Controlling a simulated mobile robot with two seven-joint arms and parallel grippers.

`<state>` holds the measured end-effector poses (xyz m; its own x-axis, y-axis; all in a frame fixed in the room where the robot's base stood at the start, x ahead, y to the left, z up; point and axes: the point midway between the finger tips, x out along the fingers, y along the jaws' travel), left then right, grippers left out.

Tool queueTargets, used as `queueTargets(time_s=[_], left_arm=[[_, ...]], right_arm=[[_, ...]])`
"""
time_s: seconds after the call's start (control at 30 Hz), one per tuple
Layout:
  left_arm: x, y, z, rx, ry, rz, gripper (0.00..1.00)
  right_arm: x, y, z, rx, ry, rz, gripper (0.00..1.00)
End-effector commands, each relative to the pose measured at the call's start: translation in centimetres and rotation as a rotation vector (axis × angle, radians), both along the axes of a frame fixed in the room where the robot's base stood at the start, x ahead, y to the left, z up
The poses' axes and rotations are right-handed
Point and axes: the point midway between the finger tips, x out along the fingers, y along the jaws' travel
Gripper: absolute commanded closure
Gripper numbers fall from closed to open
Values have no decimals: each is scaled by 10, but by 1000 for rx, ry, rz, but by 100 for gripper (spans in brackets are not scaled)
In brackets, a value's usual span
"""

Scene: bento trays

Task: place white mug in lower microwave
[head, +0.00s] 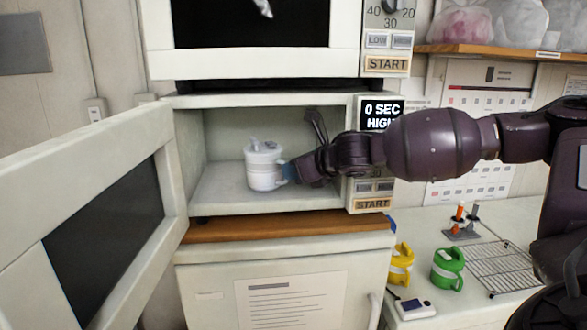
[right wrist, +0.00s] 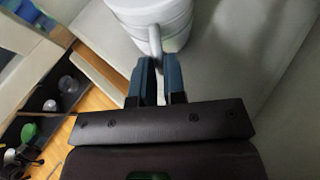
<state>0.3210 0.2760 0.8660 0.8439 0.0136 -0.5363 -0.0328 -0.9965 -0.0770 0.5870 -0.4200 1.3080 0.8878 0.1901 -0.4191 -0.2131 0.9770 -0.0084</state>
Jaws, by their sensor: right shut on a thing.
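The white mug (head: 262,168) stands upright inside the open lower microwave (head: 222,190), near the middle of its floor. My right gripper (head: 289,171) reaches in from the right, with its blue fingertips at the mug's handle. In the right wrist view the two blue fingers (right wrist: 157,80) are shut on the handle of the mug (right wrist: 150,14). The mug appears on or just above the microwave floor; I cannot tell which. My left gripper is not in view.
The lower microwave's door (head: 100,215) stands wide open to the left. An upper microwave (head: 255,64) sits directly above. Yellow (head: 401,264) and green (head: 447,268) mugs and a wire rack (head: 503,266) are on the counter at right.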

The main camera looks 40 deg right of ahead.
Motion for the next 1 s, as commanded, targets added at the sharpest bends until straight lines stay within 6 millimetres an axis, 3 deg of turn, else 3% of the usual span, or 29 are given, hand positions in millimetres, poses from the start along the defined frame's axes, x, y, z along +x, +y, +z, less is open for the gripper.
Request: queueTargets(time_s=[0.23, 0.27, 0.4, 0.77, 1.0], left_arm=[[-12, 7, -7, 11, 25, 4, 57], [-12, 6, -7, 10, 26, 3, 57], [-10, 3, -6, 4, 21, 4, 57], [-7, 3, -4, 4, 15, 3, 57], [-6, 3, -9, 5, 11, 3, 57]], right_arm=[[1, 0, 1, -1, -5, 1, 100], [0, 0, 0, 0, -2, 0, 84], [0, 0, 0, 0, -2, 0, 63], [-2, -1, 2, -2, -3, 0, 63], [-27, -7, 5, -5, -3, -2, 63]])
